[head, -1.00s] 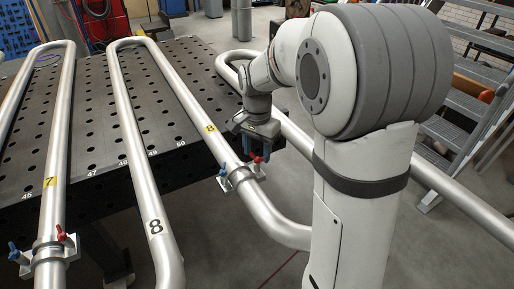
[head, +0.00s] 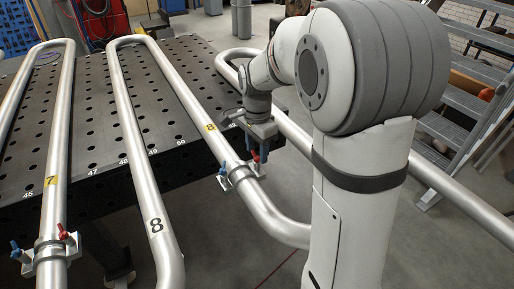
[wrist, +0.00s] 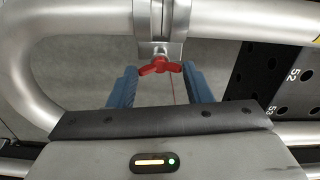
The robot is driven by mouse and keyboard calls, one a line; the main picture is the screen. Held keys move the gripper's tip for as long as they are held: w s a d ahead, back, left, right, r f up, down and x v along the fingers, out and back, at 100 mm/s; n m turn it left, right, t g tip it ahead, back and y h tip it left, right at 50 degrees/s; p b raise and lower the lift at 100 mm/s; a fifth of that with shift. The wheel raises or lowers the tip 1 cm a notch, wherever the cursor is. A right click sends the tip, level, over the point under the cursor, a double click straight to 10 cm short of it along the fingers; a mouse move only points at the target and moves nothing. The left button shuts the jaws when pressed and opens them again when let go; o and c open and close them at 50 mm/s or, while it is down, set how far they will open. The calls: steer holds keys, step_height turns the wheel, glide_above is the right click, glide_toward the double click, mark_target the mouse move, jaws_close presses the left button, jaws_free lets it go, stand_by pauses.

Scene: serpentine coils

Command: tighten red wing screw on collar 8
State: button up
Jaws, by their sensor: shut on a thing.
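Collar 8 (head: 240,177) is a metal clamp around the silver pipe with the yellow "8" tag; it also shows in the wrist view (wrist: 159,48). A blue wing screw (head: 222,169) stands on its left side. The red wing screw (wrist: 160,67) is on the collar's near side in the wrist view, between the tips of my two blue fingers. My gripper (wrist: 160,72) is shut on its wings. In the head view my gripper (head: 259,157) is at the right side of collar 8, and its fingers mostly hide the red screw.
Pipe 7 (head: 52,200) at left carries its own collar (head: 48,251) with a red and a blue wing screw. A perforated dark table (head: 90,150) lies under the coils. Another silver pipe (head: 440,182) runs behind my arm. Stairs (head: 470,110) stand at right.

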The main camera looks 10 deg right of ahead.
steer(key=shift+w+r, duration=0.15)
steer(key=shift+r, duration=0.05)
steer(key=o, duration=1)
steer(key=shift+f, duration=0.15)
step_height(320, 180, up, 8)
steer(key=shift+f, duration=0.1)
steer(key=s+f+n+t+p, duration=0.1)
steer(key=s+f+n+t, duration=0.1)
steer(key=s+n, duration=1.1)
steer(key=s+f, duration=0.1)
steer(key=s, duration=0.5)
steer(key=shift+s+d+f+n+t, duration=0.2)
steer(key=shift+s+d+n+t, duration=0.1)
steer(key=shift+s+d, duration=0.1)
